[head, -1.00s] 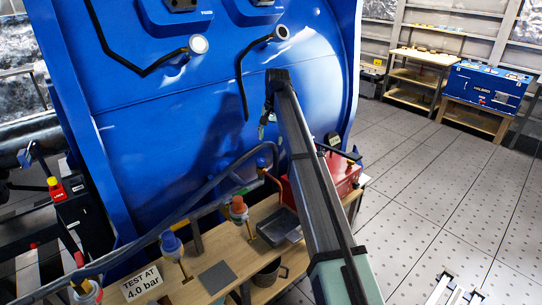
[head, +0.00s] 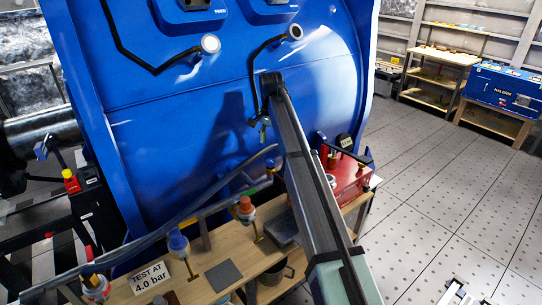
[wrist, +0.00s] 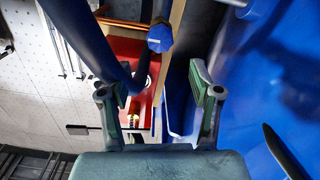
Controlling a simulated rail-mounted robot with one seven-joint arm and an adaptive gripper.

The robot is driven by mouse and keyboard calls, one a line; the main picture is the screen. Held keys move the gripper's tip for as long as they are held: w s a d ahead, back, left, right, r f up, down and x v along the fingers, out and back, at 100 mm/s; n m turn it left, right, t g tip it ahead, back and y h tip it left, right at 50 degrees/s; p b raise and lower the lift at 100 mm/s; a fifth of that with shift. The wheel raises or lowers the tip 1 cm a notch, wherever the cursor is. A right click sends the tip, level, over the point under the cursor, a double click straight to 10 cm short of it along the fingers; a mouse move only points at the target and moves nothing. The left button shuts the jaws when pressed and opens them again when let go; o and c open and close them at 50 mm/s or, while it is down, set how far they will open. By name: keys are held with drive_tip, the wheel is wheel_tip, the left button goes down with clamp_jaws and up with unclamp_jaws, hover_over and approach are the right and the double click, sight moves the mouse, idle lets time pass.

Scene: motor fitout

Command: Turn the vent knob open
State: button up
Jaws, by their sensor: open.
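My gripper (wrist: 160,92) is open, with nothing between its two fingers in the wrist view. In the head view my gripper (head: 262,128) is small and partly hidden by my arm, in front of the blue tank. A blue faceted knob (wrist: 160,38) shows in the wrist view beyond the fingertips, apart from them. No label marks which one is the vent knob.
The large blue tank (head: 180,115) fills the back. Open floor (head: 440,180) lies to the right.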

sight(271, 160)
wheel_tip(271, 160, down, 8)
drive_tip(key=shift+r+p, duration=0.25)
drive_tip(key=shift+p, duration=0.55)
drive_tip(key=c, duration=1.1)
